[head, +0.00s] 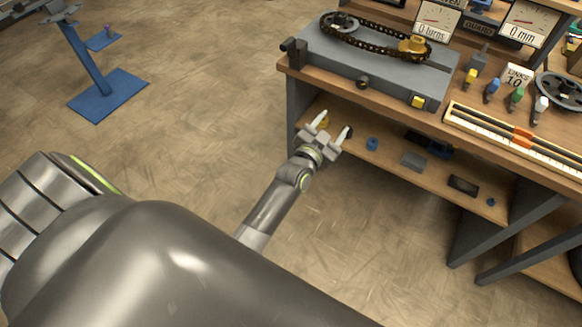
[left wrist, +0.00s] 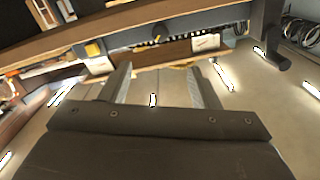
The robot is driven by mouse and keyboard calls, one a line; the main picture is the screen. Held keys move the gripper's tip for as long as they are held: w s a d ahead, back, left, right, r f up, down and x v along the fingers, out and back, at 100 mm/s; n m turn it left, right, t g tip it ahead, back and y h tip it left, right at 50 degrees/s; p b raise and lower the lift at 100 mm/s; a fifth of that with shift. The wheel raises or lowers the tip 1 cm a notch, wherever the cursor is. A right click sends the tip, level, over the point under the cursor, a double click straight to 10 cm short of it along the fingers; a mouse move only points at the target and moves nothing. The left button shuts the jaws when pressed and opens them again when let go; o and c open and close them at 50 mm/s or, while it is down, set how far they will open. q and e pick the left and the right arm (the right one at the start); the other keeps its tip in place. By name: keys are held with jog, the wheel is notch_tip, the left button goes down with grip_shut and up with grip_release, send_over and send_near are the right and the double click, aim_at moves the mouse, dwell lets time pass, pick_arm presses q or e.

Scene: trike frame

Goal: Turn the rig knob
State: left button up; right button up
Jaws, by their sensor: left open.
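The rig is a grey block (head: 375,60) on the bench top, with a chain running over a dark sprocket and a yellow one. A dark round knob (head: 363,82) sticks out of its front face. A dark handle-like part (head: 290,46) stands at its left end. I cannot tell for sure which one is the rig knob. My left gripper (head: 332,127) is open and empty, below and in front of the bench's front edge, apart from both parts. In the left wrist view its two fingers (left wrist: 160,85) are spread with nothing between them. My right gripper is not in view.
The wooden bench edge (head: 330,90) lies above my left gripper. A lower shelf (head: 390,160) holds small blue and grey parts. Two dial gauges (head: 437,22) stand at the back. A rail with orange marks (head: 520,138) lies at the right. Open floor (head: 200,120) is on the left.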

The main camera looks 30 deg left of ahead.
pick_arm(q)
jog(key=s+a+f+g+p, duration=0.1)
jog(key=s+f+g+p, duration=0.1)
jog(key=s+f, duration=0.3)
jog(key=s+a+f+n+g+p, duration=0.1)
jog(key=s+f+g, duration=0.3)
jog(key=f, duration=1)
jog(key=shift+s+a+f+g+y+p, duration=0.3)
jog(key=shift+s+a+p, duration=0.35)
jog(key=shift+s, duration=0.65)
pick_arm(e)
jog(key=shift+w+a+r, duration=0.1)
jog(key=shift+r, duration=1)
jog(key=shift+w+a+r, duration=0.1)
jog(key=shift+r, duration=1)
pick_arm(q)
jog(key=shift+a, duration=0.1)
jog(key=s+a+f+n+g, duration=0.25)
jog(key=s+f+g, duration=0.25)
jog(key=s+f, duration=1)
jog(key=s+a+f+g, duration=0.2)
jog(key=s, duration=1)
jog(key=s+a+f+n+g+y, duration=0.1)
jog(key=s+a+f+g, duration=0.1)
jog(key=s, duration=1)
jog(key=shift+s+a+f+g, duration=0.15)
jog(key=shift+s+f+g, duration=0.2)
jog(key=shift+f+g, duration=0.3)
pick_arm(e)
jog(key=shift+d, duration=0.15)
